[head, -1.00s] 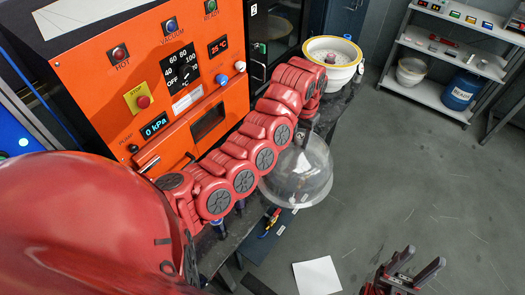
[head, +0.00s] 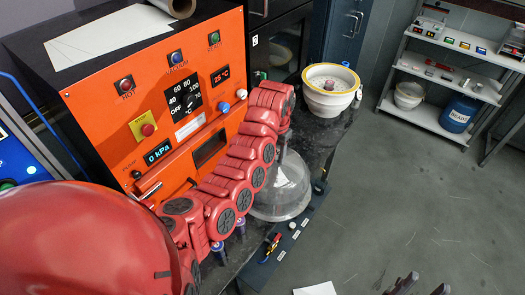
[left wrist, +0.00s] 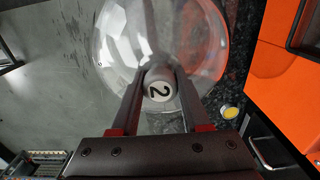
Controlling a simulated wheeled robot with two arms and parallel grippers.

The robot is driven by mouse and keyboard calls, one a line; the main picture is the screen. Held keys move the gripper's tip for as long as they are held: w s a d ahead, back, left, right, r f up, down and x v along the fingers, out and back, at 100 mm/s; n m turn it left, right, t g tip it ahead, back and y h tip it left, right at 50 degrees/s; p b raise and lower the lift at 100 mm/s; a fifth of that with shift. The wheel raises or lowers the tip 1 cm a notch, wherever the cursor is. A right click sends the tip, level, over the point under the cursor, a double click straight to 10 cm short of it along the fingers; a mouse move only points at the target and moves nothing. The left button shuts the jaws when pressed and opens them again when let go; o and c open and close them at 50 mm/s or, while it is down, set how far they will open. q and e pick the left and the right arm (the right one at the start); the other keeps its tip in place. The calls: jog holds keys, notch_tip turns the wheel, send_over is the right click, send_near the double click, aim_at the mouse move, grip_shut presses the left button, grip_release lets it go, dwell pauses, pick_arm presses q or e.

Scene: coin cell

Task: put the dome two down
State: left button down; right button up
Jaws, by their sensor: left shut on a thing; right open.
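The clear dome two (head: 284,190) hangs upright beside the orange oven, at the front edge of the dark bench. Its knob, marked 2 (left wrist: 158,91), sits between the fingers of my left gripper (left wrist: 157,88), which is shut on it. In the left wrist view the dome (left wrist: 115,40) spans both grey floor and speckled bench top. Whether its rim touches the bench I cannot tell. My right gripper (head: 421,286) is open and empty at the bottom edge.
The orange oven (head: 120,105) stands left of the dome. A white pot with a yellow rim (head: 330,98) stands on the bench behind it. Small items lie on a dark strip (head: 290,240) along the front. A small yellow disc (left wrist: 230,112) lies on the bench.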

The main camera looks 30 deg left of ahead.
pick_arm(q)
jog(key=a, duration=0.1)
jog(key=w+a+b, duration=0.1)
jog(key=a, duration=0.1)
jog(key=w+a, duration=0.1)
jog(key=shift+a+f, duration=0.1)
jog(key=shift+a, duration=0.3)
jog(key=shift+w+a+f, duration=0.1)
jog(key=shift+w+a, duration=0.1)
jog(key=shift+a, duration=0.25)
jog(key=shift+w+a+f, duration=0.1)
jog(key=shift+w+a, duration=0.05)
jog(key=shift+a, duration=0.3)
jog(key=shift+f+p, duration=0.25)
jog(key=shift+p, duration=0.25)
jog(key=shift+f+p, duration=0.45)
jog(key=shift+f, duration=1.05)
jog(key=c, duration=0.8)
grip_release()
jog(key=shift+f, duration=0.15)
jog(key=shift+c, duration=0.2)
jog(key=o, duration=0.5)
jog(key=shift+c, duration=0.2)
